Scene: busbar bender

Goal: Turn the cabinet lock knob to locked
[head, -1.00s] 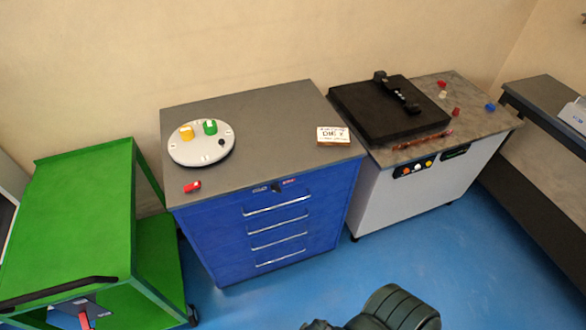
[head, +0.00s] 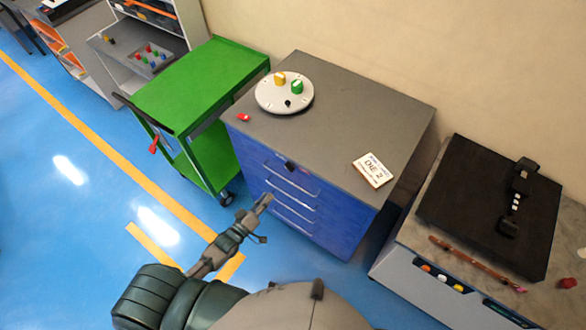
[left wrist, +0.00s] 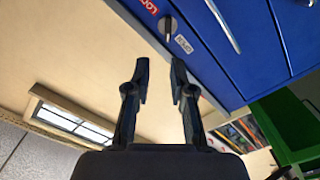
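The blue cabinet (head: 330,215) has a small dark lock knob (head: 290,166) at the top of its drawer front. In the left wrist view the knob (left wrist: 168,27) is a grey disc with a black grip, between a red label (left wrist: 150,6) and a white label (left wrist: 183,43). I cannot tell for sure which label the grip points to. My left gripper (head: 264,201) is in front of the cabinet, below and left of the knob in the head view. In the left wrist view my left gripper (left wrist: 160,80) is open and empty, its fingertips apart from the knob. My right gripper is not seen.
Drawer handles (head: 292,188) stick out below the knob. On the cabinet top are a round plate (head: 284,98), a red piece (head: 243,117) and a DIE 2 sign (head: 373,170). A green cart (head: 190,90) stands left, the bender bench (head: 430,270) right. Blue floor lies clear in front.

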